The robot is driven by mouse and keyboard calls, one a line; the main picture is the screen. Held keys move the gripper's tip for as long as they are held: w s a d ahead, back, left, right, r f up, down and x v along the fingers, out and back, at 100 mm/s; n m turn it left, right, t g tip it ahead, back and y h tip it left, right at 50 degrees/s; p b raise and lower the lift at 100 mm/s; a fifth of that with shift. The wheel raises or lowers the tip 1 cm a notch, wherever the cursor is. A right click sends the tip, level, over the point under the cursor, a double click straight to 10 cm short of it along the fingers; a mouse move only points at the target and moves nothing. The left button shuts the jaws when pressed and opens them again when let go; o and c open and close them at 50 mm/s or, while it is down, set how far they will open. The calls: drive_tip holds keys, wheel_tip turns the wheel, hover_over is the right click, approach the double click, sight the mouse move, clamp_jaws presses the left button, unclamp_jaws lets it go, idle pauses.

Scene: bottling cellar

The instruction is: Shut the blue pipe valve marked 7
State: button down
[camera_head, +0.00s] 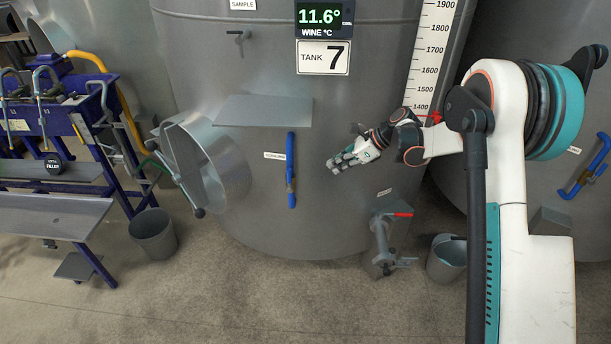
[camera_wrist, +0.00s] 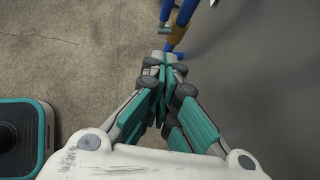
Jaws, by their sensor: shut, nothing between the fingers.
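The blue pipe valve (camera_head: 291,170) is on the front of the tank marked 7, beside a small white label that seems to read "COOLING". Its long blue part stands upright against the tank wall. My gripper (camera_head: 333,168) is to its right, apart from it in the head view, pointing left. In the wrist view, my gripper (camera_wrist: 164,62) is shut and empty, its fingers together. Blue piping with a brass-coloured part (camera_wrist: 178,32) shows just beyond the fingertips; its upper end is cut off by the frame edge.
A red-handled outlet valve (camera_head: 386,235) is below my gripper. Grey buckets (camera_head: 153,236) stand on the floor. Another blue valve (camera_head: 588,170) is on the right-hand tank.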

sight(291, 175)
drive_tip(key=a+r+b+x, duration=0.2)
drive_tip(key=b+x, duration=0.2)
drive_tip(key=x, duration=0.8)
drive_tip(key=shift+w+a+f+b, duration=0.2)
drive_tip(key=shift+w+f+b, duration=0.1)
drive_tip(key=shift+b, duration=0.05)
drive_tip(key=a+h+p, duration=0.1)
drive_tip(key=a+r+h+p, duration=0.1)
drive_tip(key=a+h+p, duration=0.1)
drive_tip(key=shift+a+r, duration=0.2)
drive_tip(key=shift+a, duration=0.05)
